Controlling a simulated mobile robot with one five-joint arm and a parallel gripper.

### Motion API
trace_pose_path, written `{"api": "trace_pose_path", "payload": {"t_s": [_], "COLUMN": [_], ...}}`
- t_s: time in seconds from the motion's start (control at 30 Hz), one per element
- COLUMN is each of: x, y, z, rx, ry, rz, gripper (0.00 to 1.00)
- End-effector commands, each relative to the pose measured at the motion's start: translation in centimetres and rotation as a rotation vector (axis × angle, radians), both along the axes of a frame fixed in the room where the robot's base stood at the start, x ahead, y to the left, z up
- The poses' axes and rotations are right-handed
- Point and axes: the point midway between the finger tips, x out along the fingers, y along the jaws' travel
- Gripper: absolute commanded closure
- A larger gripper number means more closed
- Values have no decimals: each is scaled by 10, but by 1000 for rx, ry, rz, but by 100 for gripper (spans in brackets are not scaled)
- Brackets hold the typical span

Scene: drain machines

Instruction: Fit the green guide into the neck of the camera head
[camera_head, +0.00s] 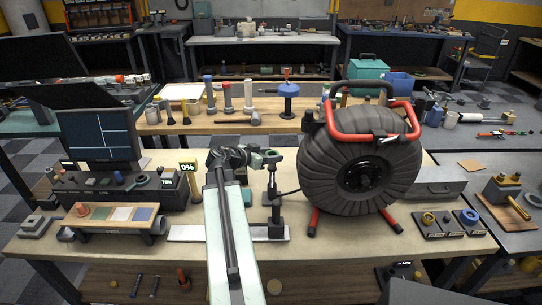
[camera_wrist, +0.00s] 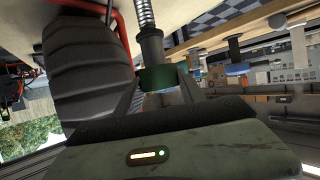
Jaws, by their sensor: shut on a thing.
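My gripper (camera_wrist: 160,88) is shut on the green guide (camera_wrist: 155,76), a dark green ring-like piece between the two fingers. In the wrist view the guide is at the end of the dark cylindrical camera head (camera_wrist: 151,45), which has a coiled spring (camera_wrist: 145,14) at its other end. Guide and head look in line and overlap in this view; I cannot tell how deep the guide sits. In the head view my gripper (camera_head: 262,157) is over the dark upright stand (camera_head: 275,205), left of the cable drum. The guide is too small to make out there.
The big black cable drum (camera_head: 345,175) with a red frame (camera_head: 312,221) stands close on the right. A monitor (camera_head: 99,135) and a control box (camera_head: 120,188) stand on the left. Rings on small plates (camera_head: 445,232) lie at the right.

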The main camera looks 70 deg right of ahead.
Motion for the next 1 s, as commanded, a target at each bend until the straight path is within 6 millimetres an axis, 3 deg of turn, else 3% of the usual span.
{"api": "trace_pose_path", "payload": {"t_s": [1.0], "x": [0], "y": [0], "z": [-19], "rx": [0], "ry": [0], "rz": [0], "gripper": [92]}}
